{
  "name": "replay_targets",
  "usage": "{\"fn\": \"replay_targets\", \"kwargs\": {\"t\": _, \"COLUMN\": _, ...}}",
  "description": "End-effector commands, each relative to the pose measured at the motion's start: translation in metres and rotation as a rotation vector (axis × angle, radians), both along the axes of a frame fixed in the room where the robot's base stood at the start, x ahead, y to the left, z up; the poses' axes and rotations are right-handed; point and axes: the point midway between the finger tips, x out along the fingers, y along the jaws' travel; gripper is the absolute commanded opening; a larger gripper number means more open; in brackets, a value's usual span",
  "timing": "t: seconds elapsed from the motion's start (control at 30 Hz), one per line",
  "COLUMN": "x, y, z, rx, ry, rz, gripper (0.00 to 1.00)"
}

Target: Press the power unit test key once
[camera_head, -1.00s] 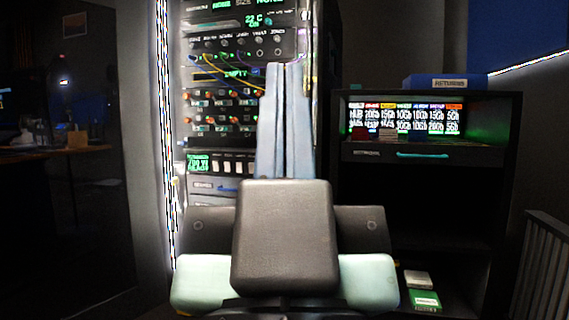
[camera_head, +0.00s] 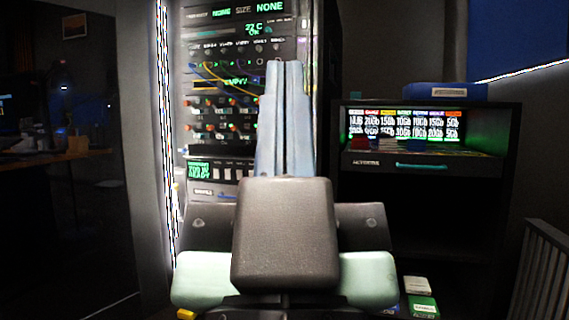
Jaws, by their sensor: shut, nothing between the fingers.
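The rack unit with a green display (camera_head: 198,170), whose small text seems to end in "READY", sits low in the rack at left. A row of pale keys (camera_head: 225,173) lies just right of that display. Their labels are too small to read, so I cannot tell which is the test key. My gripper (camera_head: 285,64) points up and away in mid-view, its two long blue-grey fingers together and empty. Its fingers stand right of the keys in the picture and hide part of the rack's right side. I cannot tell how far the tips are from the rack face.
Above the keys are knobs, coloured switches (camera_head: 222,128) and a yellow cable (camera_head: 215,78). A dark cabinet (camera_head: 415,180) at right holds a lit screen (camera_head: 408,123), with a blue box (camera_head: 445,92) on top. A slatted grey object (camera_head: 545,270) stands far right.

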Motion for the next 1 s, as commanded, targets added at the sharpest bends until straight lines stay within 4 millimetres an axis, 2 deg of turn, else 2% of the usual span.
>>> {"fn": "replay_targets", "kwargs": {"t": 0.03, "x": 0.000, "y": 0.000, "z": 0.030, "rx": 0.000, "ry": -0.001, "rz": 0.000, "gripper": 0.00}}
{"fn": "replay_targets", "kwargs": {"t": 0.2, "x": 0.000, "y": 0.000, "z": 0.090, "rx": 0.000, "ry": -0.001, "rz": 0.000, "gripper": 0.00}}
{"fn": "replay_targets", "kwargs": {"t": 0.4, "x": 0.000, "y": 0.000, "z": 0.156, "rx": 0.000, "ry": -0.001, "rz": 0.000, "gripper": 0.00}}
{"fn": "replay_targets", "kwargs": {"t": 0.5, "x": 0.000, "y": 0.000, "z": 0.177, "rx": 0.000, "ry": -0.001, "rz": 0.000, "gripper": 0.00}}
{"fn": "replay_targets", "kwargs": {"t": 0.67, "x": 0.000, "y": 0.000, "z": 0.189, "rx": 0.000, "ry": -0.001, "rz": 0.000, "gripper": 0.00}}
{"fn": "replay_targets", "kwargs": {"t": 1.0, "x": 0.000, "y": 0.000, "z": 0.186, "rx": 0.000, "ry": 0.000, "rz": 0.000, "gripper": 0.00}}
